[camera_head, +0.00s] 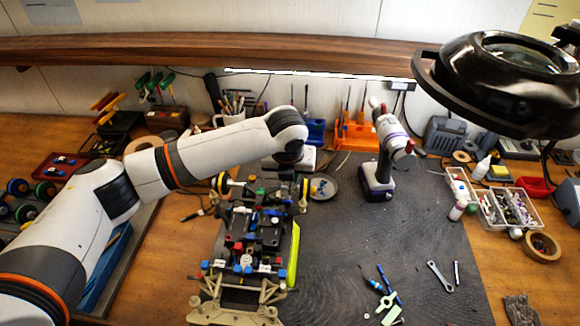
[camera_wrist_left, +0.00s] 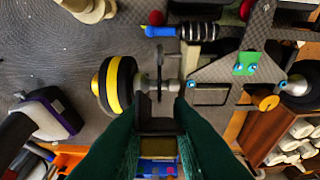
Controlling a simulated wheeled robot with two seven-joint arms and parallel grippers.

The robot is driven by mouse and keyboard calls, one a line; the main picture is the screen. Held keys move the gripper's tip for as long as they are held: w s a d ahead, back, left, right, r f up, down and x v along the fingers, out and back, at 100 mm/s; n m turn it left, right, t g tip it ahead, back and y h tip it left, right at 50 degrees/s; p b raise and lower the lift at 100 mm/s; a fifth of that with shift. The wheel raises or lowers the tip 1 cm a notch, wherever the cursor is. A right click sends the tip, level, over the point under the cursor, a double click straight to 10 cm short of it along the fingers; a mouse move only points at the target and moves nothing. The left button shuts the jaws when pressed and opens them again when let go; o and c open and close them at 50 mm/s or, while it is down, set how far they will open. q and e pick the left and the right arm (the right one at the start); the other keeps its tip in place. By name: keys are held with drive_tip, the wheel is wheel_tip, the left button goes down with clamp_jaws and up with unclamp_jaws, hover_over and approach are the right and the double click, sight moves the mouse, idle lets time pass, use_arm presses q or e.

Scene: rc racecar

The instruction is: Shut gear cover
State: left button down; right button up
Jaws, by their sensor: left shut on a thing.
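The RC car chassis (camera_head: 255,240) stands on the dark mat, with its far end under my left arm. In the left wrist view, my left gripper (camera_wrist_left: 158,112) is at a rear axle, beside a yellow-and-black wheel (camera_wrist_left: 117,86). Its two dark green fingers are shut on a dark part between them. A thin dark upright piece (camera_wrist_left: 158,70) just beyond the fingertips looks like the gear cover, but its outline is partly hidden. I cannot tell clearly how far the cover is closed. In the head view the fingertips are hidden by my arm. My right gripper is out of view.
A cordless screwdriver (camera_head: 379,150) stands right of the car's far end. A black magnifier lamp (camera_head: 510,75) hangs at the upper right. Wrenches (camera_head: 440,277) and small tools lie on the mat (camera_head: 340,240). Parts trays (camera_head: 505,208) are at the right.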

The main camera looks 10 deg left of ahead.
use_arm(q)
drive_tip(key=shift+s+f+t, duration=0.25)
drive_tip(key=shift+t, duration=0.6)
drive_tip(key=shift+s+f+t, duration=0.2)
drive_tip(key=shift+f+t, duration=0.05)
drive_tip(key=shift+t, duration=0.6)
drive_tip(key=c, duration=1.3)
unclamp_jaws()
